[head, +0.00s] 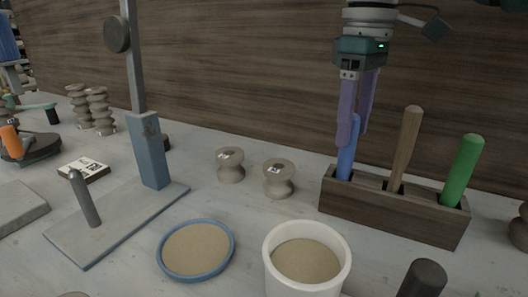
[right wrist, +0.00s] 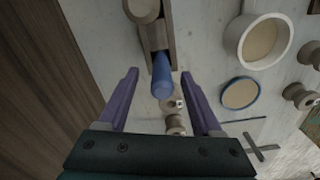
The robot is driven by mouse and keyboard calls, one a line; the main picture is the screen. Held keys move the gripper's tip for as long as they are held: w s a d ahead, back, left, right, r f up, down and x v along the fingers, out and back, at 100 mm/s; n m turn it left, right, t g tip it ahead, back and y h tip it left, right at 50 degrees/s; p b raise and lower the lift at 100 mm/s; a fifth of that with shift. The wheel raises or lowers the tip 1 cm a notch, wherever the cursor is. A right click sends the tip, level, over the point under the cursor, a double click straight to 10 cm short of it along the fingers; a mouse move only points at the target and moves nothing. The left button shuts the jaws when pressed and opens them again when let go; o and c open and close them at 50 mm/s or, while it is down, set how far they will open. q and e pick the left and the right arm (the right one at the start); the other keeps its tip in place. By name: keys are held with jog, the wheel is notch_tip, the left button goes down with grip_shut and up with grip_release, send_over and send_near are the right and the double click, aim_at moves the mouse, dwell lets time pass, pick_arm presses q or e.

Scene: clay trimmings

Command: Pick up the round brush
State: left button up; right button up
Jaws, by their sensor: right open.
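A dark wooden holder (head: 395,215) stands at the right of the head view with three upright handles in it: blue (head: 347,150), brown wooden (head: 406,145) and green (head: 462,170). The brush ends are hidden inside the holder, so I cannot tell which handle is the round brush. My right gripper (head: 354,138) is open and points down over the blue handle. In the right wrist view the blue handle (right wrist: 162,88) lies between the open purple fingers, with gaps on both sides. The holder (right wrist: 155,38) also shows there. My left gripper is not visible.
A white tub (head: 275,262) and a blue-rimmed dish (head: 166,270) hold sandy material in front of the holder. Two clay spools (head: 230,166) stand left of it. A stand with a blue post (head: 150,155) is farther left. A wooden wall rises behind.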

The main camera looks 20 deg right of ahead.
aim_at(347, 154)
notch_tip(347, 154, down, 6)
jog(key=shift+a+r+b, duration=0.15)
jog(key=shift+r+b, duration=0.1)
jog(key=shift+b, duration=0.2)
grip_shut()
dwell(0.4)
